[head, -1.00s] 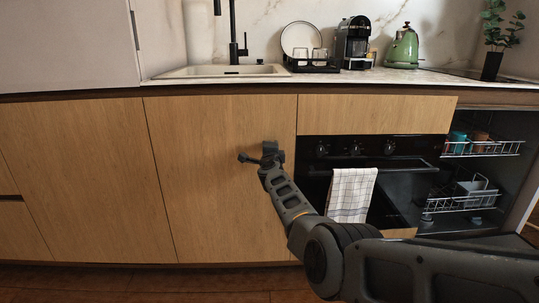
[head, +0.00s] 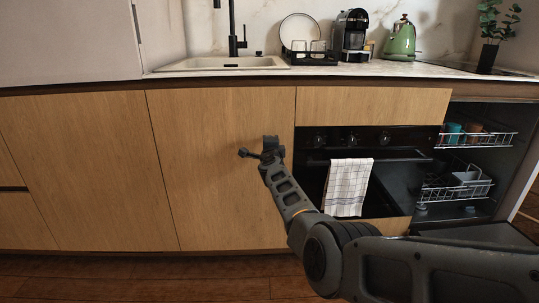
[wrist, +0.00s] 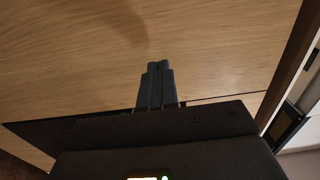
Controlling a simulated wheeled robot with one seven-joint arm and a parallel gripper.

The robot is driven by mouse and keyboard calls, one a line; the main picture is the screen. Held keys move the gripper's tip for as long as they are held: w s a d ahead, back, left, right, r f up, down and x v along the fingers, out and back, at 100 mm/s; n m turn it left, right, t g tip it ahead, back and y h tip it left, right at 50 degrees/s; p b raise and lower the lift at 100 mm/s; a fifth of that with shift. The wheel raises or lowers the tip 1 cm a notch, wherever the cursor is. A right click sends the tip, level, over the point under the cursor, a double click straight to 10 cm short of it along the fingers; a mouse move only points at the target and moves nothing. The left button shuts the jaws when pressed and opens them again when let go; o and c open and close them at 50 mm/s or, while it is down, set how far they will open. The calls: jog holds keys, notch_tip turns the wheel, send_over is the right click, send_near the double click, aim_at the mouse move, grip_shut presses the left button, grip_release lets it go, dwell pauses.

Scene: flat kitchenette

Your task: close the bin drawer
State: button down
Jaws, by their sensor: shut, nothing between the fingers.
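A plain wooden front (head: 205,185) lies below the sink, between another wooden panel and the oven. It looks about level with the fronts beside it. No label or handle shows which front is the bin drawer, and I cannot tell whether a small gap is left. My gripper (head: 246,153) is in front of the right part of this front, with its fingers pointing left in the head view. In the wrist view my gripper (wrist: 159,66) is shut and empty against a background of wood surface (wrist: 200,40). I cannot tell whether the fingertips touch it.
The oven (head: 383,180) with a hanging checked towel (head: 348,186) is right of my gripper. Further right, a dishwasher with wire racks (head: 455,190) stands open, its door (head: 470,237) lowered. Bare wooden floor (head: 120,280) runs along the cabinets.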

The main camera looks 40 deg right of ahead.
jog(key=p+v, duration=0.7)
jog(key=v, duration=0.3)
jog(key=shift+s+a, duration=0.2)
jog(key=shift+f, duration=0.1)
